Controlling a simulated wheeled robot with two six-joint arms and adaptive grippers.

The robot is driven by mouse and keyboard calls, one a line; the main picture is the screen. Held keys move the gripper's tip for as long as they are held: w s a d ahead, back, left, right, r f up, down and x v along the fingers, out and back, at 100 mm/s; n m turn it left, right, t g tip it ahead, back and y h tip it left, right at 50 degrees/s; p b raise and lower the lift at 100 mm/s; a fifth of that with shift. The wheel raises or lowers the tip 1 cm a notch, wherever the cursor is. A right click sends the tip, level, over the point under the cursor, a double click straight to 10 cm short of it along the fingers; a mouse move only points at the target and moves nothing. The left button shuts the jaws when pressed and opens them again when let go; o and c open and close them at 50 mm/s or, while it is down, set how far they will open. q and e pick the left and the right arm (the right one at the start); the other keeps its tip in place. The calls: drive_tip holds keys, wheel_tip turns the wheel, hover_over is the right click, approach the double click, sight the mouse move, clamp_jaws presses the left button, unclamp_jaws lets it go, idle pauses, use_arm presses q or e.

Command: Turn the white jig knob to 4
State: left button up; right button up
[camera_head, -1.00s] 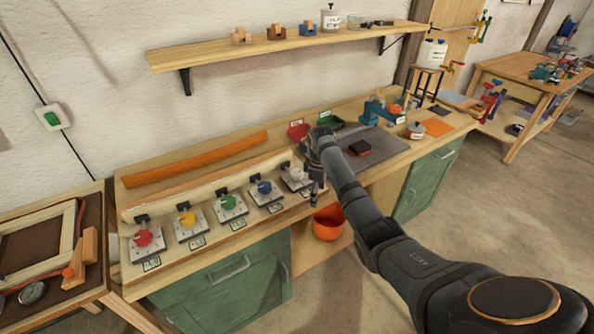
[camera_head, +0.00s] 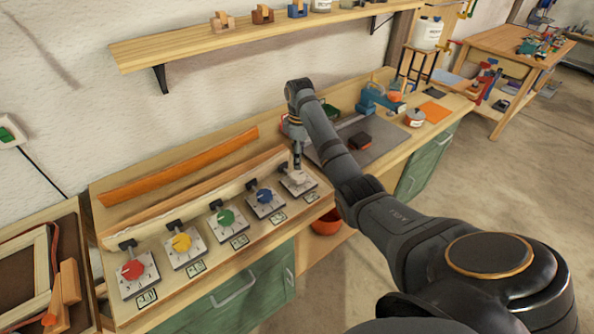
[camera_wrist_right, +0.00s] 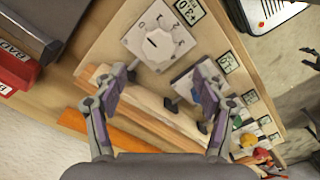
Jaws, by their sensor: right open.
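The white jig knob (camera_head: 298,178) sits on its dial plate at the right end of a row of knobs on the bench. In the right wrist view the white knob (camera_wrist_right: 159,44) shows from above, with a dark pointer line and dial figures around it too blurred to read surely. My right gripper (camera_head: 297,164) points down just over the white knob. In the wrist view the right gripper (camera_wrist_right: 166,68) is open and empty, its fingers spread, with the knob beyond and between the tips. I cannot tell whether they touch it. My left gripper is out of view.
The blue knob (camera_head: 264,196), green knob (camera_head: 226,217), yellow knob (camera_head: 181,242) and red knob (camera_head: 132,269) continue the row to the left. An orange lath (camera_head: 180,166) lies behind. A shelf (camera_head: 200,45) hangs above. A grey mat (camera_head: 385,140) lies to the right.

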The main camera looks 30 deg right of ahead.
sight(298, 175)
wheel_tip(298, 175, down, 4)
drive_tip(key=shift+p, duration=0.4)
drive_tip(key=f, duration=0.4)
drive_tip(key=shift+w+f, duration=0.2)
drive_tip(key=shift+f, duration=0.3)
drive_tip(key=shift+c, duration=0.8)
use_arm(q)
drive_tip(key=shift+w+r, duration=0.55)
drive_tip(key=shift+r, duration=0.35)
use_arm(e)
drive_tip(key=c, duration=1)
